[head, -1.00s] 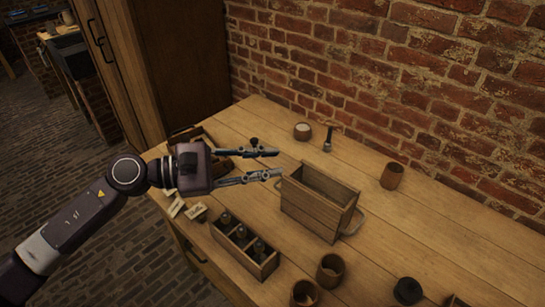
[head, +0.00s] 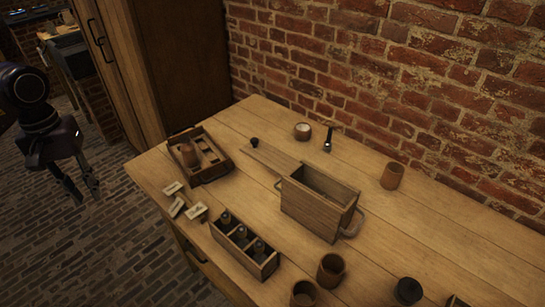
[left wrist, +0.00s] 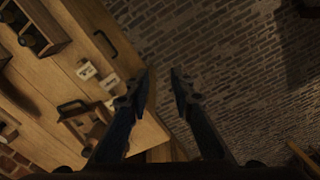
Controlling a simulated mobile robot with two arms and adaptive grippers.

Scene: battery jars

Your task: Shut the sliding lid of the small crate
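The small crate (head: 312,210) stands upright on the wooden table, with a handle at each end. Its top is open and its inside looks dark. The sliding lid (head: 270,157) is a flat board with a dark knob (head: 254,142), sticking out from the crate's far left end. My left gripper (head: 82,192) is off the table's left side, over the brick floor, well away from the lid. In the left wrist view its two fingers (left wrist: 161,88) are apart with nothing between them. My right gripper is not in view.
A tray (head: 228,168) with a brown jar is at the table's left. Small labels (head: 172,188) lie before it. A bottle box (head: 243,250) stands in front of the crate. Cups (head: 331,271) stand at the front and right. A small hammer-like tool (head: 328,140) is behind.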

